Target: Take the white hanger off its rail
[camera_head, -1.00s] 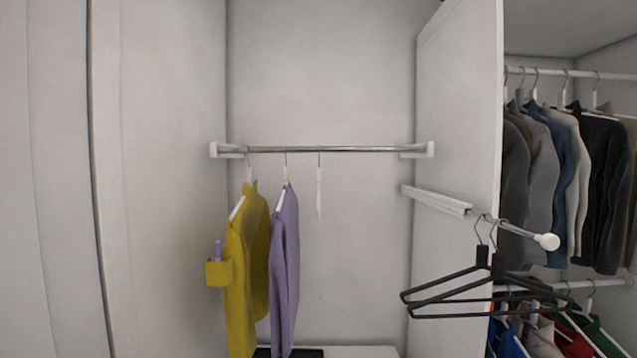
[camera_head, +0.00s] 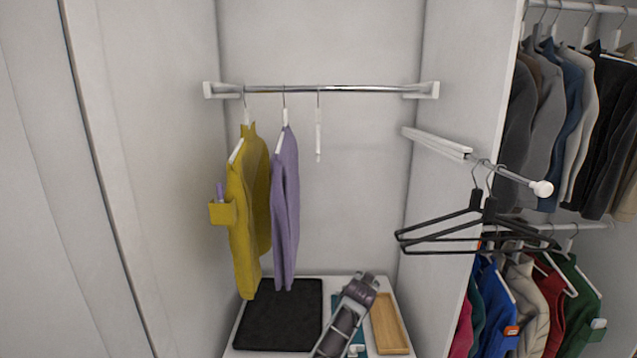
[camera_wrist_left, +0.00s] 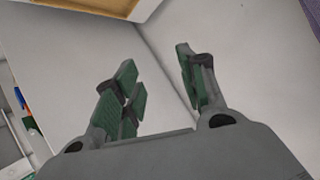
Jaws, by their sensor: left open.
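The white hanger (camera_head: 318,135) hangs empty and edge-on from the metal rail (camera_head: 365,89) in the head view. It is right of the purple garment (camera_head: 286,215) and apart from it. The yellow garment (camera_head: 250,215) hangs further left on the same rail. My left gripper (camera_wrist_left: 155,65) shows in the left wrist view with its two fingers spread and nothing between them. The white hanger cannot be made out in that view, and the gripper's distance from it cannot be told. My right gripper is in neither view.
Black hangers (camera_head: 470,225) hang on a short pull-out rod (camera_head: 520,178) at the right. A black mat (camera_head: 280,315) and a wooden tray (camera_head: 389,325) lie on the shelf below. A white partition (camera_head: 465,75) separates more clothes at the right. Rail space right of the white hanger is clear.

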